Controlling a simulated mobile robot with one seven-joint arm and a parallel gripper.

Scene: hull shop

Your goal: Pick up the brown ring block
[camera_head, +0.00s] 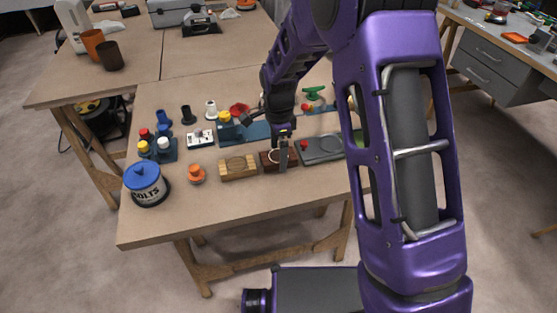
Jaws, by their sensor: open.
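The brown ring block (265,159) is a dark reddish-brown block with a pale ring mark on top. It lies on the wooden table, between a light wood block (238,168) and a grey plate-like block (320,149). My gripper (283,160) points down at the brown block and overlaps its right part. It is open. One finger shows in front of the block; the other is hidden. I cannot tell whether the gripper touches the block or hovers just over it.
A blue-lidded bolts tin (146,183) and an orange knob (197,174) stand to the left. Behind are a white switch plate (200,138), a blue holder with several coloured caps (165,150), and a red ring-shaped part (240,109). The table's front strip (230,215) is clear.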

